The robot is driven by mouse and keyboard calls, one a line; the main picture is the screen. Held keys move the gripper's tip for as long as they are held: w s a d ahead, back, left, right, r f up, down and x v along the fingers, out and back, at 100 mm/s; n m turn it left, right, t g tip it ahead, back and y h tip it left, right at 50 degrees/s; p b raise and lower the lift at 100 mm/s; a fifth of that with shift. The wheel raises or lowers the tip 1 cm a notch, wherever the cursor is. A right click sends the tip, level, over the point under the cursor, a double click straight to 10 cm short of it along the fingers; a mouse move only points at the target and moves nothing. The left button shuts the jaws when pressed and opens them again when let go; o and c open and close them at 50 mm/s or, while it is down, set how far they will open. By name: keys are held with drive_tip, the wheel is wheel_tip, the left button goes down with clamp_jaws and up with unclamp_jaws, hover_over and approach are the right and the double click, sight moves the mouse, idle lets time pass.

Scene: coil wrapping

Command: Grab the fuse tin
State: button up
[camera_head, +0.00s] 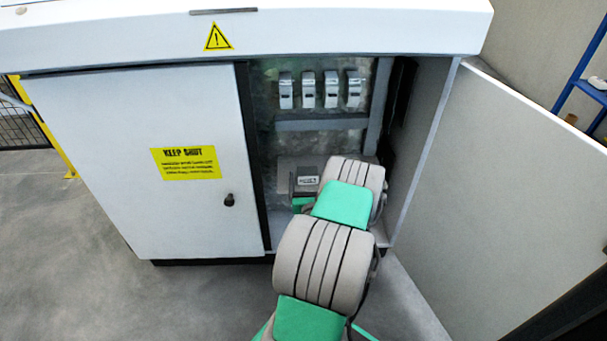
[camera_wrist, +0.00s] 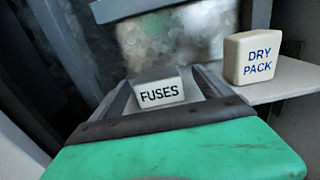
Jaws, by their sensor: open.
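The fuse tin (camera_wrist: 160,93) is a small pale box with a front marked FUSES, in the middle of the wrist view. My gripper (camera_wrist: 163,82) is open, with one grey finger on each side of the tin. Whether either finger touches the tin I cannot tell.
A cream DRY PACK box (camera_wrist: 252,58) stands on a pale shelf (camera_wrist: 282,80) right of my gripper. The white cabinet (camera_head: 150,165) has a closed left door and an open right door (camera_head: 520,190). Several switches (camera_head: 320,90) line its back wall above a grey rail (camera_head: 320,124).

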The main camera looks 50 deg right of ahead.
sight(307, 168)
drive_tip(key=x, duration=0.2)
drive_tip(key=r+x, duration=0.1)
drive_tip(key=x, duration=0.1)
drive_tip(key=shift+w+d+p, duration=0.1)
drive_tip(key=shift+w+p, duration=0.2)
drive_tip(key=shift+w, duration=0.05)
drive_tip(key=shift+w+d+f, duration=0.15)
drive_tip(key=shift+w+d, duration=0.15)
drive_tip(key=shift+d, duration=0.1)
drive_tip(key=c, duration=1.6)
